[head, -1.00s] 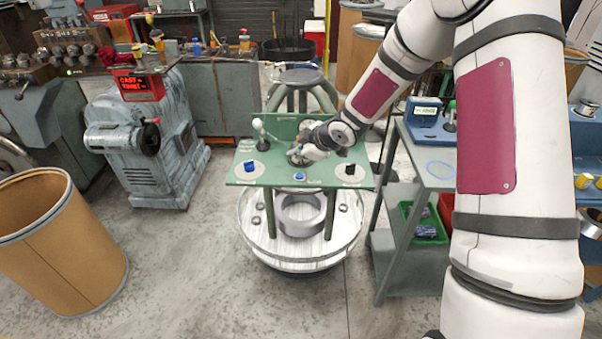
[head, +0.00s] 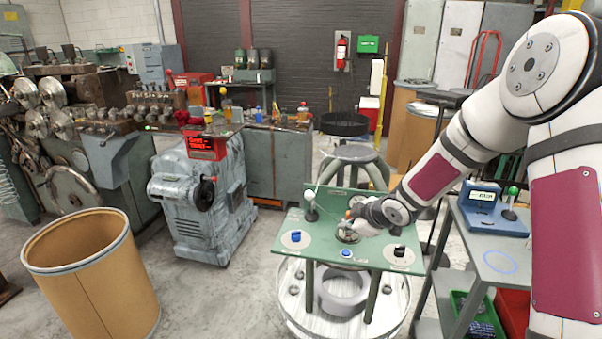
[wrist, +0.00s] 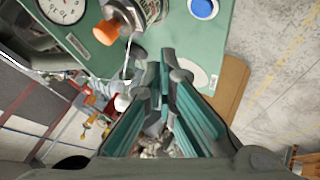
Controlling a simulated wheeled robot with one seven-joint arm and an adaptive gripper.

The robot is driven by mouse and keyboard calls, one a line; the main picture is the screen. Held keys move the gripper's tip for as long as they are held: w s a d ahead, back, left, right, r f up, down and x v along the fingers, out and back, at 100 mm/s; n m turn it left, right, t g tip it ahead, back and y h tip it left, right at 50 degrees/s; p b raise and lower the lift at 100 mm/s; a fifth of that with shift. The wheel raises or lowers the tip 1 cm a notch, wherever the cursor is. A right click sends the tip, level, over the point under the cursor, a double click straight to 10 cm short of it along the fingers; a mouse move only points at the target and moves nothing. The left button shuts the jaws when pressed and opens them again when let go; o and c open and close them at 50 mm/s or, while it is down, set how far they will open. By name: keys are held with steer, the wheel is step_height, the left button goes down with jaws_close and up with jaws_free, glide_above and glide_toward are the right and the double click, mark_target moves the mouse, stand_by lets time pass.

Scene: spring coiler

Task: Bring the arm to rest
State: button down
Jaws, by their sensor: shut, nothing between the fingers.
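My gripper (head: 348,226) is over the middle of a small green workstand (head: 325,244) in the head view, low near its top. In the wrist view its teal-padded fingers (wrist: 158,78) are together with nothing between them. Beneath and ahead of them lie the green top (wrist: 185,40), an orange knob (wrist: 104,32) on a metal fixture, and a blue button (wrist: 204,8). My arm reaches in from the right. The head view does not clearly show whether the fingertips touch the fixture.
A blue piece (head: 295,236) and a black piece (head: 399,250) sit on pale discs on the stand. A grey side table (head: 490,245) stands close on the right, carrying a blue instrument (head: 485,212). A brown drum (head: 95,275) stands left. Floor between drum and stand is clear.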

steer(key=s+d+r+m+g+h, duration=0.1)
steer(key=s+d+r+m+h, duration=0.2)
steer(key=s+r, duration=0.6)
steer(key=s+d+r+m+g+h, duration=0.1)
steer(key=s+d+r+m+h, duration=0.1)
steer(key=s+r+m, duration=0.55)
steer(key=s+a+r+m+y, duration=0.1)
steer(key=s+a+r, duration=0.1)
steer(key=s, duration=1)
steer(key=s+a+r+m+g, duration=0.1)
steer(key=s+a+r+m, duration=0.1)
steer(key=s, duration=1)
steer(key=shift+a+r+g+y, duration=0.15)
steer(key=shift+a+g+y, duration=0.15)
steer(key=shift+y, duration=0.1)
steer(key=shift+s, duration=0.1)
